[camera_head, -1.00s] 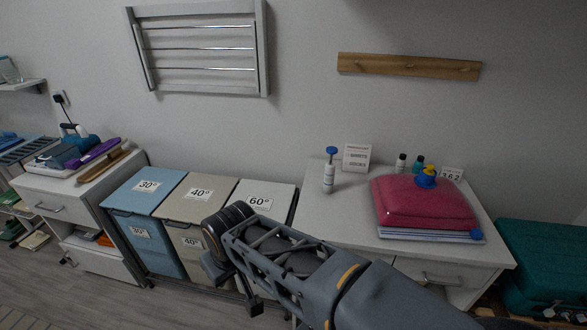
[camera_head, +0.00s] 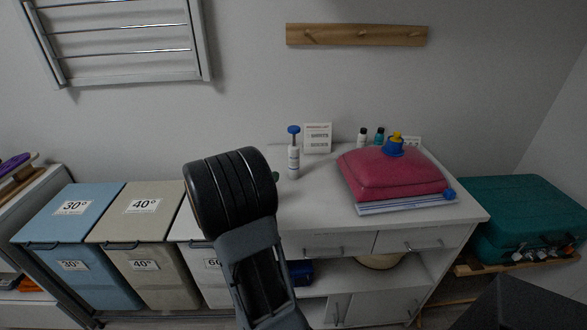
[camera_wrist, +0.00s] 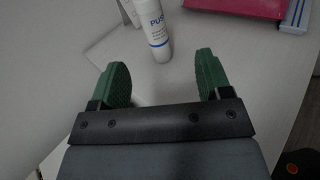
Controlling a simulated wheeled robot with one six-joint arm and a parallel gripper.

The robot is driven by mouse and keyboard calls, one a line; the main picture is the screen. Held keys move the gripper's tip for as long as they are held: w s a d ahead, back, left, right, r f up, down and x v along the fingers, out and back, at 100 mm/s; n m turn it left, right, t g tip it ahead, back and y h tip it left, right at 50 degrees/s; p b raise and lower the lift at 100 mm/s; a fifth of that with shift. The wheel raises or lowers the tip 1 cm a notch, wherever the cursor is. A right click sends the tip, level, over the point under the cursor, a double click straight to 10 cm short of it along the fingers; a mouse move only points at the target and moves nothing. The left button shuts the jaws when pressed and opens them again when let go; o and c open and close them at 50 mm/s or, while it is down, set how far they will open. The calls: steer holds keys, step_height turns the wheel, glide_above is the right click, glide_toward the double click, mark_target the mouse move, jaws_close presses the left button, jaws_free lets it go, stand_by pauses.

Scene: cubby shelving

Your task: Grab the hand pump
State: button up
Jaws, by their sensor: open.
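The hand pump (camera_head: 293,162) is a slim white bottle with a blue top. It stands upright on the white cabinet top, left of the small sign. In the wrist view its lower part (camera_wrist: 153,30) shows ahead of my gripper, with printed letters and a blue band; its top is cut off. My gripper (camera_wrist: 161,72) has two green fingers spread apart with nothing between them. The bottle's base is just beyond the fingertips, roughly centred between them. In the head view my arm hides most of the gripper; only a bit of green shows just left of the bottle.
A small white sign (camera_head: 317,138) stands behind the pump. A pink cushion-like item (camera_head: 395,174) with a blue and yellow object (camera_head: 394,146) on it lies to the right. Two small bottles stand behind it. Lidded bins (camera_head: 140,205) are at left.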

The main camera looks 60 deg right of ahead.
mark_target(290, 155)
steer(key=shift+n+h, duration=0.3)
steer(key=shift+n, duration=0.2)
steer(key=x, duration=0.8)
steer(key=shift+w+d+f, duration=0.1)
steer(key=shift+w+d, duration=0.1)
steer(key=shift+w, duration=0.2)
steer(key=shift+w+p+x, duration=0.15)
steer(key=shift+p+x, duration=0.05)
steer(key=shift+x, duration=1.4)
steer(key=shift+w+p+x, duration=0.15)
steer(key=shift+w+x, duration=0.05)
steer(key=shift+x, duration=1.4)
steer(key=shift+c, duration=0.2)
steer(key=c, duration=1.1)
